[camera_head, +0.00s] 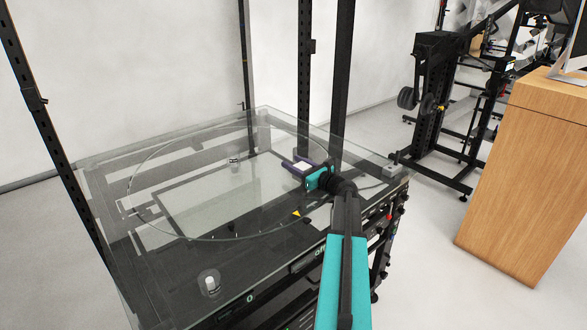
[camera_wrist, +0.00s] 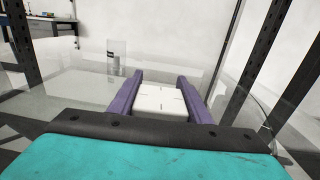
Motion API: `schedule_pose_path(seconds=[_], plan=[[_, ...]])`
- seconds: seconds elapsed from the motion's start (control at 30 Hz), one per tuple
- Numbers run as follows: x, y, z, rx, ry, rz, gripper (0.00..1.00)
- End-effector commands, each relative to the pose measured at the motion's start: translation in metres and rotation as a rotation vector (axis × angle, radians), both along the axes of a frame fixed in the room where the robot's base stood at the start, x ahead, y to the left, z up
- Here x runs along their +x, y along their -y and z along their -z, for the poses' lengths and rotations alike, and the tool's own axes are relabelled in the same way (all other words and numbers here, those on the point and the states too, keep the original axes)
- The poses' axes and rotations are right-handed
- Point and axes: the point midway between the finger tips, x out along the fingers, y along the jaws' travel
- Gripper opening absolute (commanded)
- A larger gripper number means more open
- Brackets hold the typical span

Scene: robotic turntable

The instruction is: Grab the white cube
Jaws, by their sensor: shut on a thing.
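The white cube (camera_wrist: 160,101) sits between the two purple fingers of my gripper (camera_wrist: 164,90) in the wrist view. In the head view the white cube (camera_head: 302,166) shows as a small pale patch between the fingers of my gripper (camera_head: 299,162), near the right side of the round glass turntable (camera_head: 190,190). My gripper is shut on the cube. The frames do not clearly show whether the cube touches the glass.
A small cylinder (camera_wrist: 117,57) stands on the glass ahead and left of my gripper. A white knob-like piece (camera_head: 211,284) is at the front corner. Black uprights (camera_head: 343,80) rise behind the table. A wooden cabinet (camera_head: 520,170) stands to the right.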

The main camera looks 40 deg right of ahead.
Motion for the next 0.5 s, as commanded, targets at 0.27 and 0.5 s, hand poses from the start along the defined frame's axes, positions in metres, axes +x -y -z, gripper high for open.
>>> schedule_pose_path(seconds=[0.27, 0.5], plan=[[0.0, 0.0, -0.023, -0.001, 0.002, 0.001, 0.17], [-0.023, -0.006, -0.033, 0.001, 0.001, 0.004, 0.17]])
